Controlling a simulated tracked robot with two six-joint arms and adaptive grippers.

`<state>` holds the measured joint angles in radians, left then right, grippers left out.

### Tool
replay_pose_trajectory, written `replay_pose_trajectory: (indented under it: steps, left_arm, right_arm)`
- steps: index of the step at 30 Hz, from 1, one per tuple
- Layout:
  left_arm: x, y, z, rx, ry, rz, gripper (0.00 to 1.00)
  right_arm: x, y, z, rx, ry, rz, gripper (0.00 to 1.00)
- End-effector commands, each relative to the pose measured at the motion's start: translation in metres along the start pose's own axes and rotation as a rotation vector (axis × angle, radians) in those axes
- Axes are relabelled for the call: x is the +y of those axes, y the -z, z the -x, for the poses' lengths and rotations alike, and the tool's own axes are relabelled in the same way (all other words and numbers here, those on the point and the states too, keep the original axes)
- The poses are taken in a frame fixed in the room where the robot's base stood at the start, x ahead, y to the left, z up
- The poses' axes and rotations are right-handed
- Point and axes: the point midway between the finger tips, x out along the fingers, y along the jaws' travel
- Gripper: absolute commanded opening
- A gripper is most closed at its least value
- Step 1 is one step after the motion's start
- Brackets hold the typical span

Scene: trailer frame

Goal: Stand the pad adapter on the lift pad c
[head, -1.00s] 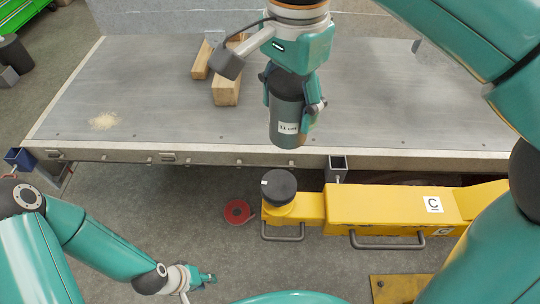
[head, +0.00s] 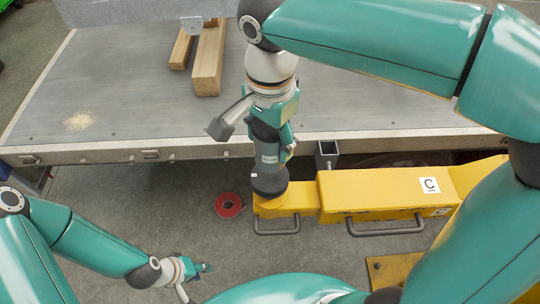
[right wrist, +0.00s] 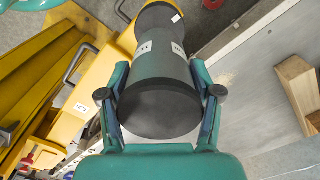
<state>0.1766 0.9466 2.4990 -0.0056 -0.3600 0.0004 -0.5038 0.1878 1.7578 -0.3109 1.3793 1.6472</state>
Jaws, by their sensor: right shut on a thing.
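The pad adapter (head: 268,152) is a dark grey cylinder with a white label. My right gripper (head: 272,128) is shut around its upper part and holds it about upright. The lift pad c (head: 268,188) is a round black pad at the left end of the yellow lift arm marked C (head: 355,192). The adapter's lower end is at the pad's top; I cannot tell whether they touch. In the right wrist view the adapter (right wrist: 160,65) lies between the fingers (right wrist: 160,94), in line with the black pad (right wrist: 158,14). My left gripper (head: 196,269) is low at the left, away from both.
The grey trailer deck (head: 130,100) lies behind, with wooden blocks (head: 208,62) on it. Its front rail and a square metal socket (head: 328,154) are close to the adapter. A red disc (head: 228,205) lies on the floor left of the pad.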

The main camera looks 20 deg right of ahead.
Motion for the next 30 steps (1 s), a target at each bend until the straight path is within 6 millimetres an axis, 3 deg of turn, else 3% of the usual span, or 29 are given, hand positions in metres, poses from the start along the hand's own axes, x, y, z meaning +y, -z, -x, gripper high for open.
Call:
replay_pose_trajectory:
  steps: [8, 16, 28, 29, 30]
  left_arm:
    - [-0.001, 0.000, -0.002, 0.000, 0.000, 0.000, 0.31]
    - [-0.001, 0.000, -0.004, 0.000, 0.000, 0.000, 0.31]
    - [-0.002, 0.000, -0.005, 0.000, 0.000, 0.000, 0.31]
    - [-0.002, 0.000, -0.006, 0.000, 0.000, 0.000, 0.31]
    - [-0.002, 0.000, -0.005, 0.000, 0.000, 0.000, 0.31]
  right_arm:
    - [-0.001, 0.000, -0.018, 0.000, 0.002, 0.000, 0.00]
    - [-0.001, -0.001, -0.050, -0.001, 0.002, 0.000, 0.00]
    - [-0.002, -0.001, -0.055, 0.000, 0.004, 0.001, 0.00]
    - [-0.001, -0.001, -0.057, 0.000, 0.001, 0.001, 0.65]
    - [-0.001, -0.001, -0.056, 0.000, 0.001, 0.001, 0.72]
